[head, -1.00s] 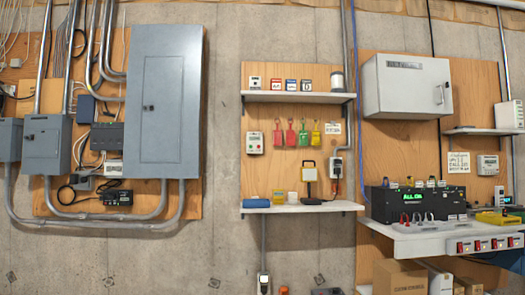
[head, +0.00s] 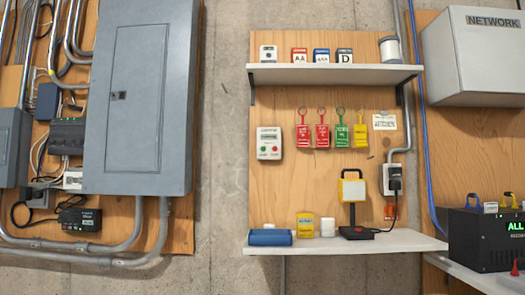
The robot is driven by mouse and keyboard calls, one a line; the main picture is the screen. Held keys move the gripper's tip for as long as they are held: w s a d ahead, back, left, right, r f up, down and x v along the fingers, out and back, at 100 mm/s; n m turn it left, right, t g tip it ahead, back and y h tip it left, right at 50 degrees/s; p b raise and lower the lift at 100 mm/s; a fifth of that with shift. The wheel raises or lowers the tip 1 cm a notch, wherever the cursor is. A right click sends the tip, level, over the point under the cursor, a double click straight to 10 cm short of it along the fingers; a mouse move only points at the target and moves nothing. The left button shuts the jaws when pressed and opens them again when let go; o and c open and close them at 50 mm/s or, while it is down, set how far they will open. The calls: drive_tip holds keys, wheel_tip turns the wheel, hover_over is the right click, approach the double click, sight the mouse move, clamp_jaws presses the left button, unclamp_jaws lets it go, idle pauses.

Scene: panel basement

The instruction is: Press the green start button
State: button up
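A small white control box (head: 269,143) with a printed label is mounted on the wooden board, left of the hanging tags. It has two small round buttons side by side near its lower part. The green button (head: 264,150) appears to be the left one and the red button (head: 275,150) the right one. The label text is too small to read. Nothing covers the box. My gripper is not in the head view.
An upper shelf (head: 335,74) juts out above the box, and a lower shelf (head: 400,241) below holds a blue roll (head: 270,237), a yellow container (head: 305,226) and a work lamp (head: 352,190). Red, green and yellow tags (head: 341,130) hang to the right. A grey electrical panel (head: 145,95) stands left.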

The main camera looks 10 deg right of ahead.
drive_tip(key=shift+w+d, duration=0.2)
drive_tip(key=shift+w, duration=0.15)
